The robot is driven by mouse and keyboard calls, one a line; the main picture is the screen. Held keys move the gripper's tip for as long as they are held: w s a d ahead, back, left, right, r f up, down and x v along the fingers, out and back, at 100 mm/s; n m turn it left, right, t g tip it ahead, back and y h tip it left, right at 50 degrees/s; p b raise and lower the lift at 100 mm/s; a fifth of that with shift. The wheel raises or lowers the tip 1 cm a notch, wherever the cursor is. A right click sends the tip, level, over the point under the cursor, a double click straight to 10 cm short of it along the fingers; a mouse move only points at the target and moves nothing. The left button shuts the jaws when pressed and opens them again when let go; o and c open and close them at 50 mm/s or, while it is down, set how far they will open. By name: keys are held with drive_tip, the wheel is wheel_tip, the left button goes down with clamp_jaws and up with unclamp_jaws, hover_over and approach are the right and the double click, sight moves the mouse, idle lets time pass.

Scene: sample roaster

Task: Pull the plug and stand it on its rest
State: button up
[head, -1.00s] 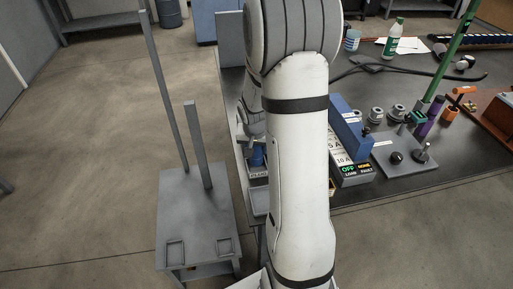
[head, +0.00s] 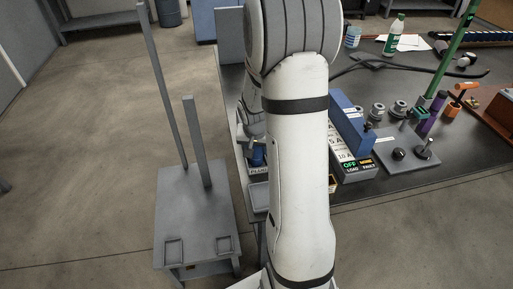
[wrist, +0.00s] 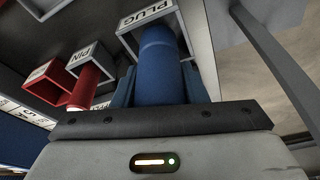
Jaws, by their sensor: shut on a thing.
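The blue plug (wrist: 158,65) is between my gripper's jaws in the wrist view. My gripper (wrist: 157,84) is shut on it. The plug's far end reaches up to the grey open box labelled PLUG (wrist: 150,14), apparently its rest. I cannot tell whether the plug touches its floor. In the head view the blue plug (head: 258,155) shows small at the table's left edge, just above the PLUG label (head: 258,171). My white arm hides most of this area and my jaws there.
A grey stand with posts (head: 196,225) is left of the table. A LOAD/FAULT panel (head: 357,169) and a plate with black knobs (head: 408,152) are right of my arm.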

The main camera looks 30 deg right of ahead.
drive_tip(key=shift+f+b, duration=0.75)
drive_tip(key=shift+f, duration=0.1)
drive_tip(key=o, duration=1.2)
drive_tip(key=shift+r, duration=0.1)
drive_tip(key=shift+r, duration=0.1)
drive_tip(key=p+v, duration=0.1)
drive_tip(key=v, duration=0.6)
drive_tip(key=shift+s+r+p, duration=0.15)
drive_tip(key=shift+r+p, duration=0.15)
drive_tip(key=shift+a+r, duration=0.1)
drive_tip(key=shift+r, duration=0.15)
drive_tip(key=s+a+r+n+p, duration=0.2)
drive_tip(key=s+a+r+p, duration=0.2)
drive_tip(key=s+r, duration=0.2)
drive_tip(key=s+a+r+n+y+p, duration=0.1)
drive_tip(key=s+a+r+p, duration=0.3)
drive_tip(key=r, duration=0.5)
drive_tip(key=s+a+r+n+p, duration=0.4)
drive_tip(key=s+a+r, duration=0.2)
drive_tip(key=s+r, duration=0.1)
drive_tip(key=shift+s+r+y, duration=0.15)
drive_tip(key=shift+s+y, duration=0.25)
drive_tip(key=shift+s, duration=0.1)
